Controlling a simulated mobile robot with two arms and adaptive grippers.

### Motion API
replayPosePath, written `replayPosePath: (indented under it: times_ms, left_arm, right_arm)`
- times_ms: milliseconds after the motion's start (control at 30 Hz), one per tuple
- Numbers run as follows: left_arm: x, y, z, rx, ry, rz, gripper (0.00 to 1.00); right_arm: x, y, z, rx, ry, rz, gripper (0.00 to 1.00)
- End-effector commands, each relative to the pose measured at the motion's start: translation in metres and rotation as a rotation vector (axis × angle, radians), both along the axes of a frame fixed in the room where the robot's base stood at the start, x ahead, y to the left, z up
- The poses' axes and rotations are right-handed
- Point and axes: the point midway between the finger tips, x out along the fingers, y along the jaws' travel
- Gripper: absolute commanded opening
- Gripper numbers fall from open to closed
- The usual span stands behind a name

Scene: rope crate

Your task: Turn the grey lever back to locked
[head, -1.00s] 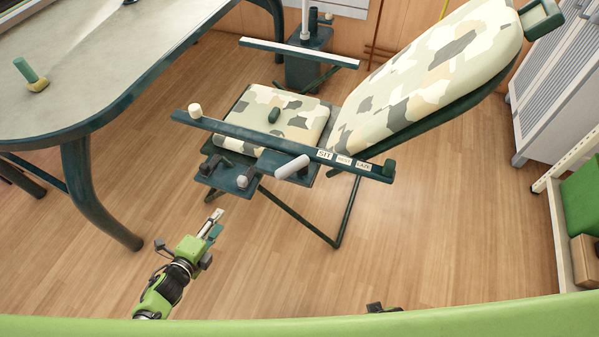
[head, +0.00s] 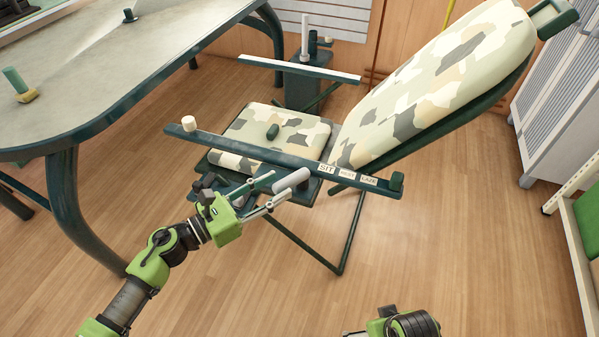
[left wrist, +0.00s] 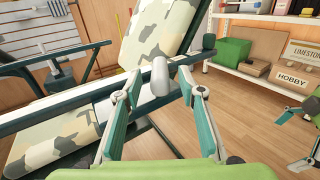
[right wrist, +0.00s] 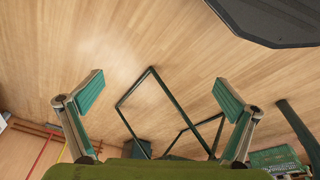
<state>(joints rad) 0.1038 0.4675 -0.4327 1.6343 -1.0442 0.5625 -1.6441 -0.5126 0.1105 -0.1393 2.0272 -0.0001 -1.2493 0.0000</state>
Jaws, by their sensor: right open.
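The grey lever (head: 291,180) is a light grey cylinder at the side of the camouflage-patterned reclining chair, below its near armrest (head: 285,160). My left gripper (head: 273,193) is open at the lever, with its fingers reaching toward it from the left. In the left wrist view the lever (left wrist: 160,77) stands between the two spread fingers (left wrist: 158,92), with gaps on both sides. I cannot tell how deep it sits between them. My right gripper (right wrist: 160,92) is open and empty above the floor; only its wrist part shows at the bottom of the head view.
The armrest bears the labels SIT, REST and LAZE (head: 348,174) and a white knob (head: 189,123). The chair's seat (head: 270,135) and tilted backrest (head: 435,85) lie beyond. A table (head: 110,80) stands at left. The floor (head: 455,240) at right is clear.

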Motion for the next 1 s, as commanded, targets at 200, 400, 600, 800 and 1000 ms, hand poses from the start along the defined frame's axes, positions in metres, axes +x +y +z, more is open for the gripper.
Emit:
replayPosePath:
  times_ms: [200,400,600,800,1000]
  left_arm:
    - [0.027,-0.038,0.001,-0.004,0.001,0.001,0.36]
    - [0.040,-0.058,0.000,-0.003,0.003,0.002,0.36]
    - [0.045,-0.065,0.000,-0.002,0.002,0.002,0.36]
    - [0.044,-0.064,-0.001,-0.002,0.002,0.002,0.36]
    - [0.044,-0.064,-0.001,-0.002,0.002,0.002,0.00]
  right_arm:
    - [0.000,0.000,-0.007,0.000,0.004,0.001,1.00]
    - [-0.001,0.000,-0.009,0.000,0.004,0.001,1.00]
    - [-0.001,0.001,-0.010,0.000,0.003,0.001,1.00]
    - [-0.001,0.001,-0.010,0.001,0.003,0.001,1.00]
    - [-0.001,0.001,-0.010,0.001,0.004,0.001,1.00]
